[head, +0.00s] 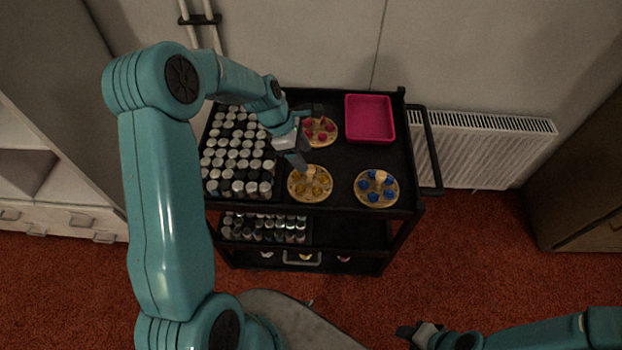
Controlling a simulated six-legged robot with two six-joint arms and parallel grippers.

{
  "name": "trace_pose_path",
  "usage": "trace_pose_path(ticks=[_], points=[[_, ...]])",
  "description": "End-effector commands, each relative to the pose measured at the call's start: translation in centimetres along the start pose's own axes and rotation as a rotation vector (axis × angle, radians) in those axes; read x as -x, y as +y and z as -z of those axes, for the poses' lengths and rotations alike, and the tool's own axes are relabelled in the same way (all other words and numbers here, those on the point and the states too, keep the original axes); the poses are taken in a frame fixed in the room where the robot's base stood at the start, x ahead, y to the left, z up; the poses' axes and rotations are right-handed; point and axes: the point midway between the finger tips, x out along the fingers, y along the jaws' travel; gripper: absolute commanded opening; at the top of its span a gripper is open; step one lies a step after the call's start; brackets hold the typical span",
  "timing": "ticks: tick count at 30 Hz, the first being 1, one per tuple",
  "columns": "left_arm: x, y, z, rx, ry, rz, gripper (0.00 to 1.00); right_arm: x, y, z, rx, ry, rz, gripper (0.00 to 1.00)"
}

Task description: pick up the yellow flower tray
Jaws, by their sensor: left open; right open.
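The yellow flower tray (299,191) is a round, light wooden disc with yellow flowers and a pale knob in its middle. It lies on the top shelf of the black cart (340,191), near the front edge. My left gripper (307,140) is open just behind the yellow tray, between it and the red flower tray (322,142). I cannot tell whether its fingers touch either tray. My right gripper (404,331) is open and empty, low at the bottom right, away from the cart.
A blue flower tray (376,202) lies right of the yellow one. A pink bin (370,118) stands at the back right. Many white-capped bottles (238,160) fill the left side. The cart's handle (431,150) is on the right, near a white radiator (480,150).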

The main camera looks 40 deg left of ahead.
Motion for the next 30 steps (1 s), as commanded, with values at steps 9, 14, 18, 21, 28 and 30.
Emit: trace_pose_path(ticks=[9, 14, 18, 21, 28, 30], points=[[-3.4, -0.5, 0.0, 0.001, 0.0, 0.005, 0.6, 0.7, -0.2, 0.0, 0.0, 0.001, 0.0, 0.43], [-5.8, -0.5, 0.1, -0.001, 0.0, 0.002, 0.6, 0.9, -0.3, 0.0, 0.0, 0.001, 0.0, 0.43], [-6.5, -0.3, 0.0, -0.001, 0.0, -0.001, 0.6, 0.9, -0.3, 0.0, 0.0, 0.001, 0.0, 0.43], [-6.5, -0.3, 0.0, -0.001, 0.0, -0.002, 0.6, 0.9, -0.3, 0.0, 0.0, 0.001, 0.0, 0.43], [-6.5, -0.3, 0.0, -0.002, 0.0, -0.001, 0.05, 0.9, -0.3, 0.0, 0.0, 0.0, 0.0, 0.43], [-6.5, -0.4, 0.1, -0.001, 0.0, -0.001, 0.0, 0.9, -0.3, 0.0, 0.0, 0.001, 0.0, 0.43]])
